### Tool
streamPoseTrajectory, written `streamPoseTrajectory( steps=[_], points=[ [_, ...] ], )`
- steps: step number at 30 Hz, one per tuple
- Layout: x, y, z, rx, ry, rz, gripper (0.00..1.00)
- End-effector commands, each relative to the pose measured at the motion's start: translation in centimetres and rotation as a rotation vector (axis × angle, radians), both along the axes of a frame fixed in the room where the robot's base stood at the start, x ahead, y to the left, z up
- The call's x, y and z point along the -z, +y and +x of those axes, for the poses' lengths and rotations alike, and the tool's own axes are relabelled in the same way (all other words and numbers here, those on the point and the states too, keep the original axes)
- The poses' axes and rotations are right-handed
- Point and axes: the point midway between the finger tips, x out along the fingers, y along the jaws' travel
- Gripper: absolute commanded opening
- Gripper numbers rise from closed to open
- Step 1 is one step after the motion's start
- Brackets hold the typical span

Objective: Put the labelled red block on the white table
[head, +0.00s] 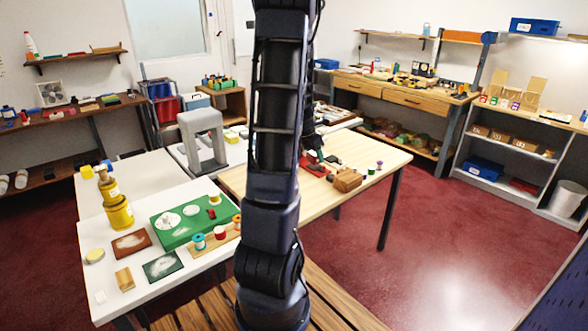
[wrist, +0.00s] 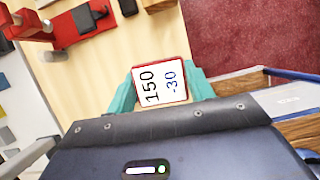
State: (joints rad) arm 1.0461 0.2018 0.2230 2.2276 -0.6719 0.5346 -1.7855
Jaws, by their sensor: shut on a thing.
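My gripper (wrist: 160,92) is shut on the red block (wrist: 187,72), with its teal fingers on either side. In the head view my arm hides most of the gripper area. The white table (head: 110,285) stands at the left front. It carries a green board (head: 180,236), a yellow bottle (head: 119,212), spools and small plates.
On the wooden table (head: 370,153) lie a brown block (head: 347,180), a purple-topped item (head: 379,165) and a red tool (wrist: 85,18). A grey arch (head: 203,138) stands behind the white table. The white table's front left corner has some bare room.

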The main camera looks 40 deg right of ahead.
Motion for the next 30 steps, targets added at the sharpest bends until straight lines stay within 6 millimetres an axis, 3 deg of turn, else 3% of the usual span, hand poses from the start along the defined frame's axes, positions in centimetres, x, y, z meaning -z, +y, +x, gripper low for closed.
streamPoseTrajectory(
  steps=[7, 11, 20, 30],
  points=[
    [-0.5, 0.1, 0.2, -0.009, 0.001, 0.001, 0.29],
    [-0.4, 1.0, 2.2, -0.072, -0.001, 0.001, 0.29],
    [-0.4, 7.1, 12.4, -0.429, -0.002, 0.002, 0.29],
    [-1.1, 17.4, 23.2, -0.870, -0.001, 0.001, 0.29]
  ],
)
